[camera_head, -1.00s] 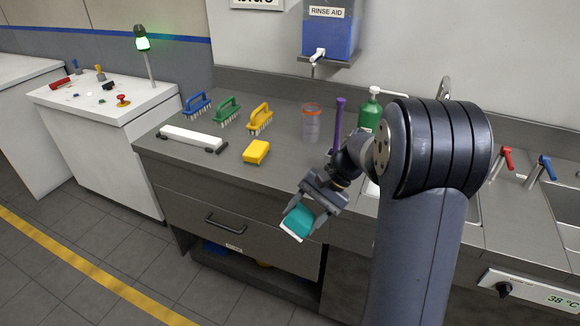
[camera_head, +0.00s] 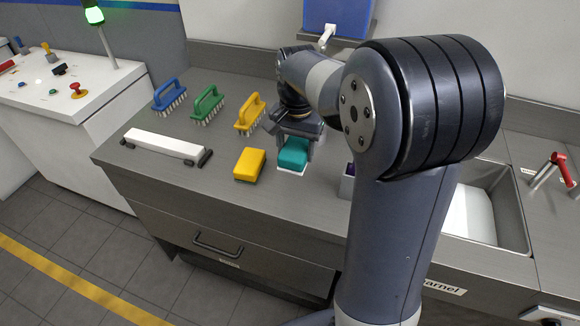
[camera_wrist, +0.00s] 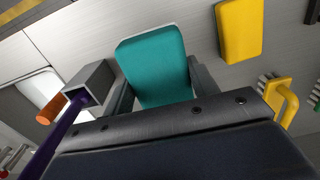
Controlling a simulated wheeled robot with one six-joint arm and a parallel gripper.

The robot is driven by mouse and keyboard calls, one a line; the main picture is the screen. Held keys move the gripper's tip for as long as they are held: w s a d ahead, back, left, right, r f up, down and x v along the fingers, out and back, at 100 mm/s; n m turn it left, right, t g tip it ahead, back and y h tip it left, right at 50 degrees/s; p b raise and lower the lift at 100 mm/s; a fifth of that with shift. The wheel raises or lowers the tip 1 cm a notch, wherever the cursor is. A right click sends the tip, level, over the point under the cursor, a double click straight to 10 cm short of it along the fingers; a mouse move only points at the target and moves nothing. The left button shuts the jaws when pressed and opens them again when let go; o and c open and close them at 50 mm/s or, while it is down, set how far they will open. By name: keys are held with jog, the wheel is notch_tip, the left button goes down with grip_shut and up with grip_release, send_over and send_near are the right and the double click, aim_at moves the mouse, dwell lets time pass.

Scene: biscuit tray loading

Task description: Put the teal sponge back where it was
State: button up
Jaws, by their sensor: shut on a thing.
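The teal sponge (camera_head: 293,153) has a white underside and is at the counter top, just right of the yellow sponge (camera_head: 249,164). My gripper (camera_head: 296,148) is shut on the teal sponge from above. In the wrist view the teal sponge (camera_wrist: 155,68) sits between the two fingers (camera_wrist: 160,88), and the yellow sponge (camera_wrist: 240,28) lies apart from it. I cannot tell whether the teal sponge touches the counter or hangs slightly above it.
Blue (camera_head: 169,95), green (camera_head: 207,104) and yellow (camera_head: 249,114) brushes stand behind the sponges. A white bar-shaped device (camera_head: 164,145) lies left. A purple-handled tool (camera_wrist: 50,140) in a grey holder (camera_wrist: 92,80) is close beside my gripper. A sink (camera_head: 487,205) is right.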

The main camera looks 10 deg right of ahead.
aim_at(295, 186)
notch_tip(295, 186, down, 10)
jog(key=shift+r, duration=0.2)
jog(key=shift+f, duration=0.1)
jog(key=o, duration=0.9)
notch_tip(295, 186, up, 12)
jog(key=shift+r, duration=0.15)
dwell(0.3)
